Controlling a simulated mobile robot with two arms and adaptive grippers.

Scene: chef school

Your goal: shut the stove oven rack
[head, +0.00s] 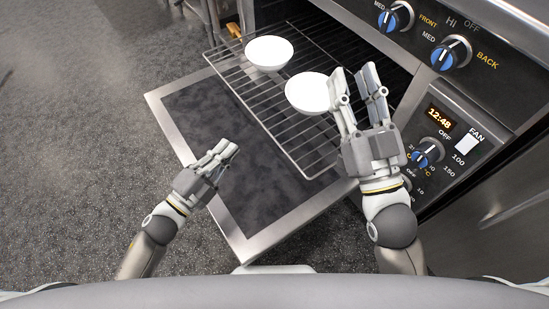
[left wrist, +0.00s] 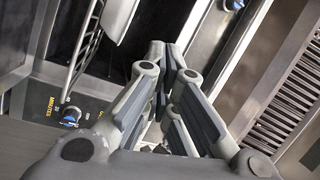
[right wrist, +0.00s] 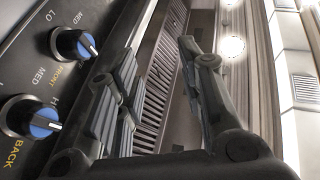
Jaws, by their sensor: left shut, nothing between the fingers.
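The oven rack (head: 270,104) is a wire shelf pulled out of the stove oven, above the lowered oven door (head: 231,190). It carries two white bowls, one farther back (head: 269,52) and one nearer my right gripper (head: 308,93). Rack wires (left wrist: 86,44) also show in the left wrist view. My left gripper (head: 228,149) is shut and empty, over the door, in front of the rack's outer edge and apart from it in the picture. My right gripper (head: 355,80) is open and empty, over the rack's right side by the nearer bowl; it hides part of the oven opening.
A small orange item (head: 234,30) is at the rack's far corner. The stove's control panel (head: 470,140), with knobs and a clock, stands to the right of my right gripper. Speckled floor (head: 80,130) is clear on the left.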

